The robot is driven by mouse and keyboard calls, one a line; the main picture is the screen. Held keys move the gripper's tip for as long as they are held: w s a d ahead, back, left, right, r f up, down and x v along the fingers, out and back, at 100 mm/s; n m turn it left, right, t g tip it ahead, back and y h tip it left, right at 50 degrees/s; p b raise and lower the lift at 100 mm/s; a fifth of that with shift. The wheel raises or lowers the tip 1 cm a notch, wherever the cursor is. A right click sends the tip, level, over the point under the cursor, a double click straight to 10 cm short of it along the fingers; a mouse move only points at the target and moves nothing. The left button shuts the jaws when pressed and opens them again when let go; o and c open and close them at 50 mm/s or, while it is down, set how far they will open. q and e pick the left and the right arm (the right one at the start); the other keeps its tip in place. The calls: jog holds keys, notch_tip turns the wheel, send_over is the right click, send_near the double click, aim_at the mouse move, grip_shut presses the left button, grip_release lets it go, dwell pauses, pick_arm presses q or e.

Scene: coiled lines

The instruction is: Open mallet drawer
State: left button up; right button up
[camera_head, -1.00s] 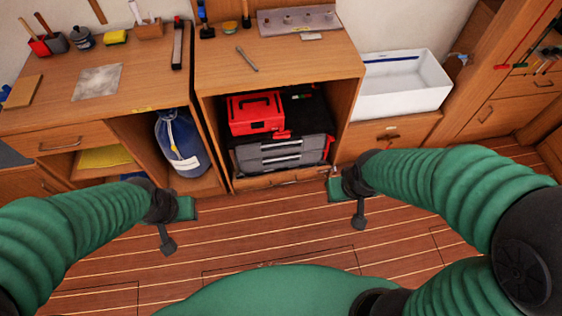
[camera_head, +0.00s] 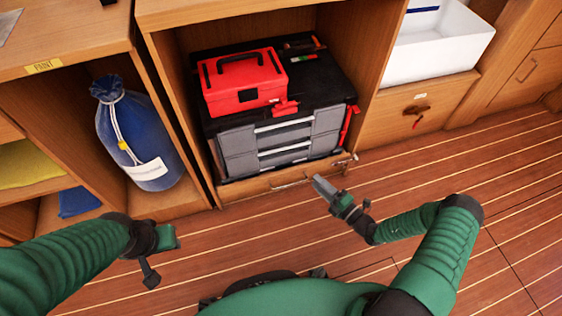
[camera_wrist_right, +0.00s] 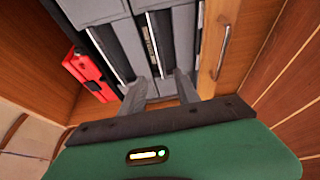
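No label reading "mallet" can be read on any drawer. A low wooden drawer front (camera_head: 245,190) with a metal bar handle (camera_head: 292,182) lies under the grey two-drawer tool chest (camera_head: 238,143). My right gripper (camera_head: 318,183) is just in front of this drawer's right half, apart from it as far as I can tell. In the right wrist view my right gripper (camera_wrist_right: 161,88) shows two spread fingers with nothing between them. The bar handle (camera_wrist_right: 224,50) is right of the fingers, and the chest (camera_wrist_right: 180,35) is ahead. My left gripper (camera_head: 163,238) hangs over the floor; its fingers cannot be made out.
A red toolbox (camera_head: 243,95) sits on the chest. A blue bag (camera_head: 140,135) stands in the left compartment. A white bin (camera_head: 435,52) rests above another wooden drawer (camera_head: 395,128) on the right. The plank floor (camera_head: 400,180) is clear.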

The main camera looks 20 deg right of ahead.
jog(key=d+b+x, duration=0.1)
jog(key=b+x, duration=0.7)
jog(key=x, duration=0.8)
jog(key=shift+w+a+m, duration=0.25)
jog(key=shift+w+m, duration=0.15)
jog(key=shift+w, duration=0.15)
grip_shut()
jog(key=shift+s+f, duration=0.1)
jog(key=shift+s, duration=0.05)
